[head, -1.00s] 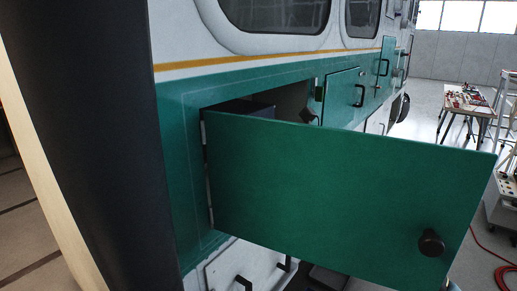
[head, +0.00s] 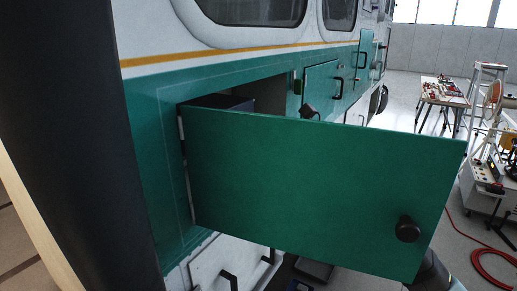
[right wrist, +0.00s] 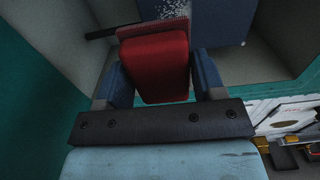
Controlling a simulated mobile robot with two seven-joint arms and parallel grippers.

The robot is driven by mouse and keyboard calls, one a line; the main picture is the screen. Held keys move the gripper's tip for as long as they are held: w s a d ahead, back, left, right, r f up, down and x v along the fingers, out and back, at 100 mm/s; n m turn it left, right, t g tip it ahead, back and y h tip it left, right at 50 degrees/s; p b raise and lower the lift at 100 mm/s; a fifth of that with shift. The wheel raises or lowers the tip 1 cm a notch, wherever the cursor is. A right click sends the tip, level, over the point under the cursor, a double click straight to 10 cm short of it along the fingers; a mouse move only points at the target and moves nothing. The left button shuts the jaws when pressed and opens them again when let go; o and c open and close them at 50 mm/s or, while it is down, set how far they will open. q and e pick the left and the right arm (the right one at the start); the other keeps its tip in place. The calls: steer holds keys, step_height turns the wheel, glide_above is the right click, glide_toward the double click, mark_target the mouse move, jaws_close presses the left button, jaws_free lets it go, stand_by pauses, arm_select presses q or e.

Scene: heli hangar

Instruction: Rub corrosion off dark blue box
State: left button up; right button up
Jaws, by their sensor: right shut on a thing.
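The dark blue box (head: 225,102) sits inside an open compartment in the green side of the helicopter. The open green door (head: 310,185) hides most of it in the head view. In the right wrist view the box (right wrist: 220,25) is at the top, with pale speckled corrosion (right wrist: 188,8) on its face. My right gripper (right wrist: 163,75) is shut on a red brush (right wrist: 155,65). The brush's far edge is close to the speckled patch; I cannot tell whether it touches. My left gripper is not in view.
The door has a black knob (head: 407,229) and stands out across the compartment opening. Grey compartment walls (right wrist: 75,55) flank the box. A worktable with tools (head: 445,92), a cart (head: 485,180) and a red hose (head: 490,265) stand on the hangar floor at right.

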stand_by(0.6)
steer(key=shift+a, duration=0.1)
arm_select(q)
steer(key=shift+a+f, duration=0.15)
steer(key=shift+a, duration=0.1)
arm_select(e)
steer(key=x, duration=0.7)
steer(key=shift+x, duration=0.95)
stand_by(0.4)
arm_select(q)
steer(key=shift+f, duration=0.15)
arm_select(e)
steer(key=shift+w, duration=0.1)
arm_select(q)
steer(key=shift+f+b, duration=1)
steer(key=shift+b, duration=0.1)
arm_select(e)
steer(key=shift+w+d+r, duration=0.1)
steer(key=shift+w+d, duration=0.5)
steer(key=shift+w, duration=0.2)
steer(key=shift+w+d, duration=0.55)
steer(key=shift+w, duration=0.25)
